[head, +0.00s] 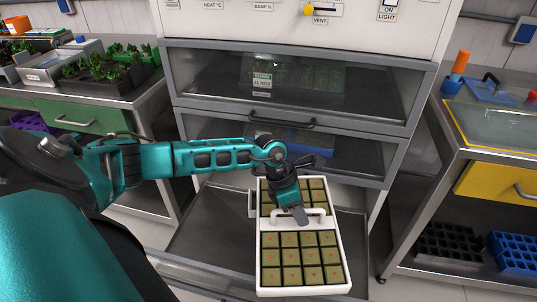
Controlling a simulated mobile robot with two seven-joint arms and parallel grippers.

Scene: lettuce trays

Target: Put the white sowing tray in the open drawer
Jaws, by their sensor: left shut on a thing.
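The white sowing tray (262,283) has brown-green plugs in square cells and a white handle bar across its middle. My left gripper (300,216) points down at the handle and is shut on it. The open drawer (205,240) is the grey pulled-out one at the bottom of the cabinet. The tray is over the right part of the drawer, and its near end reaches toward the drawer's front. I cannot tell whether the tray rests on the drawer floor or hangs above it. My right gripper is not in view.
Above the drawer are two closed glass-fronted compartments, the upper one with a handle (282,122). A bench with seedlings (110,72) stands at left. A bench with a yellow drawer (500,184) stands at right. The drawer's left part is bare.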

